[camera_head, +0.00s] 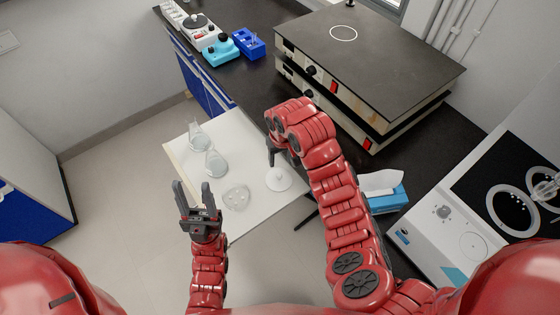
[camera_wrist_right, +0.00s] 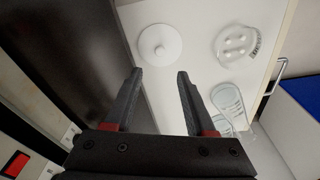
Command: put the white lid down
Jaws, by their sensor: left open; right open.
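The white lid (camera_head: 279,179) is a round disc with a small knob. It lies on the white tabletop (camera_head: 255,208) near its right edge. In the right wrist view the lid (camera_wrist_right: 160,43) lies flat beyond my fingertips, apart from them. My right gripper (camera_wrist_right: 157,72) is open and empty; in the head view it (camera_head: 272,155) points down just above and behind the lid, partly hidden by my arm. My left gripper (camera_head: 192,190) is open and empty near the table's front left edge.
Two glass flasks (camera_head: 215,163) (camera_head: 197,135) and a clear round dish (camera_head: 237,197) stand on the white table. The black counter (camera_head: 262,88) with a large hot plate (camera_head: 375,55) runs along the right. A tissue box (camera_head: 385,195) sits right of my right arm.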

